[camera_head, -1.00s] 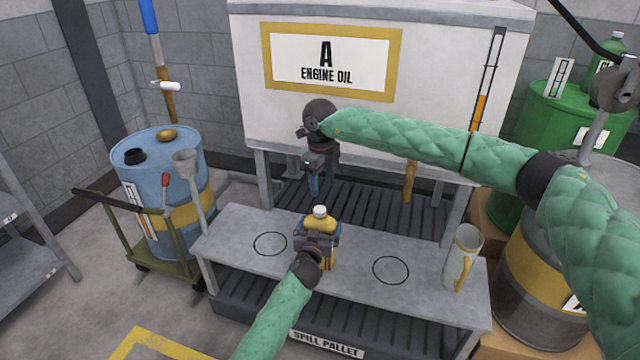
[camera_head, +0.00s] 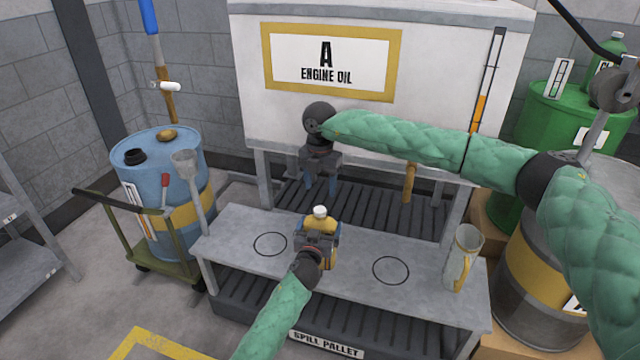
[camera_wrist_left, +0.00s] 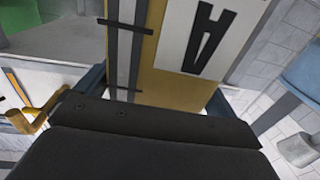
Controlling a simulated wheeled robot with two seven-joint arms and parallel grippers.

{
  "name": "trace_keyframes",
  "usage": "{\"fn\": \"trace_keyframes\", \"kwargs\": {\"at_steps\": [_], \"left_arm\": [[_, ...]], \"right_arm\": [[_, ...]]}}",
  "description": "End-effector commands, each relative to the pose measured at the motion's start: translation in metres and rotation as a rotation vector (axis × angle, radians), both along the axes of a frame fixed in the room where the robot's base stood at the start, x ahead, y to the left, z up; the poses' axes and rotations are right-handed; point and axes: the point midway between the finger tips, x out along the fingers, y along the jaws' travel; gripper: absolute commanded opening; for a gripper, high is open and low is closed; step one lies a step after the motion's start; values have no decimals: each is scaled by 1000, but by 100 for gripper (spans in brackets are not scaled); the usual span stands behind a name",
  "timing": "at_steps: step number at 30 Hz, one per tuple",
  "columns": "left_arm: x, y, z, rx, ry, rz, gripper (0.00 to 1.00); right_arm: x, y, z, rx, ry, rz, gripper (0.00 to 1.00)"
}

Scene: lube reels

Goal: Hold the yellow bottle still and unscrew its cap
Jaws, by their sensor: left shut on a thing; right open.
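The yellow bottle (camera_head: 322,226) stands on the grey bench, with its white cap (camera_head: 320,212) on top. My left gripper (camera_head: 319,232) is shut around the bottle's body from the front and hides much of it. In the left wrist view the bottle's yellow side (camera_wrist_left: 165,75) with a label lettered "A" fills the space between the fingers. My right gripper (camera_head: 321,186) is open and empty, pointing down above and behind the cap, apart from it.
The grey bench (camera_head: 225,240) has two black circles, one on each side of the bottle. The white engine oil tank (camera_head: 430,90) rises behind. A blue drum (camera_head: 160,190) stands left.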

Motion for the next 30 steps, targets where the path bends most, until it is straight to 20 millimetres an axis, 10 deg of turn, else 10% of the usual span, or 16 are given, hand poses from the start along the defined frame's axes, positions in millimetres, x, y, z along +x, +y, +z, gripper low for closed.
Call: {"fn": "trace_keyframes", "kwargs": {"at_steps": [14, 30], "left_arm": [[0, 0, 0, 0, 0, 0, 31], [0, 0, 0, 0, 0, 0, 31]], "right_arm": [[0, 0, -5, 1, 0, -241, 57], [0, 0, -69, 0, 1, -240, 57]]}}
